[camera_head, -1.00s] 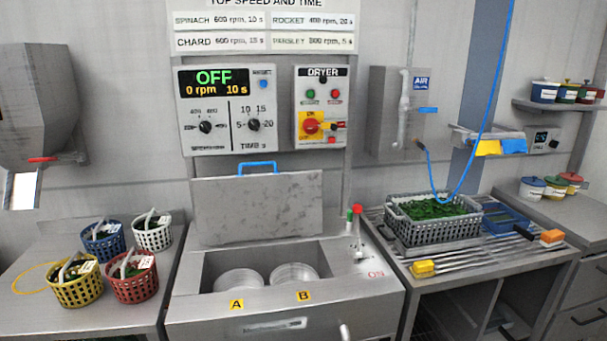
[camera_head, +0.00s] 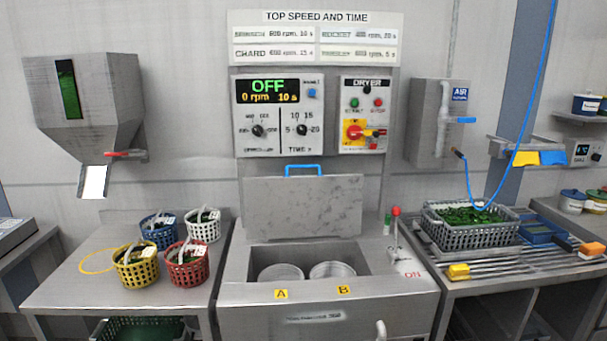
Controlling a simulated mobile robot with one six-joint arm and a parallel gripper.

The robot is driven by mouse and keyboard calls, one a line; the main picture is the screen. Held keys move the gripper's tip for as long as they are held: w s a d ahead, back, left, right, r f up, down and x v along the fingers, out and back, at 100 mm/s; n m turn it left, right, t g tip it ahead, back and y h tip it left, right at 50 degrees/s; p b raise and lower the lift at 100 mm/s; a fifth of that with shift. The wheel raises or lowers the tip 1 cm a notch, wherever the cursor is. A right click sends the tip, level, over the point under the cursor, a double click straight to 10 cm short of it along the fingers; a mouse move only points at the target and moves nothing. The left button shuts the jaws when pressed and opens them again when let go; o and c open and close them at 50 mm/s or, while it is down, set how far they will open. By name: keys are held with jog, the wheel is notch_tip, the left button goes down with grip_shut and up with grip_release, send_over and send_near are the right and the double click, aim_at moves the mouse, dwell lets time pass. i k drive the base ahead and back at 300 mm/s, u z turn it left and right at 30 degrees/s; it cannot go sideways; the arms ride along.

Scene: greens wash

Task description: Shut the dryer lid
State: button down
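The dryer lid (camera_head: 303,210) is a grey panel with a blue handle (camera_head: 304,169) on its top edge. It stands upright at the back of the dryer (camera_head: 315,322), so the dryer is open. Inside the opening are two round baskets, one behind label A (camera_head: 281,272) and one behind label B (camera_head: 333,269). The control panel above reads OFF, 0 rpm and 10 s. A lever with a red knob (camera_head: 396,211) stands at the dryer's right, by the word ON. My gripper is not in view.
On the left table (camera_head: 70,290) stand blue, white, yellow and red baskets (camera_head: 186,267) with greens. A hopper (camera_head: 85,105) hangs above it. On the right bench are a grey crate of greens (camera_head: 470,228), rods and a yellow block (camera_head: 458,271). A blue air hose hangs there.

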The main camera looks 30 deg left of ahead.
aim_at(286, 206)
jog(key=u, duration=1.15)
jog(key=i, duration=0.6)
jog(key=z, duration=0.1)
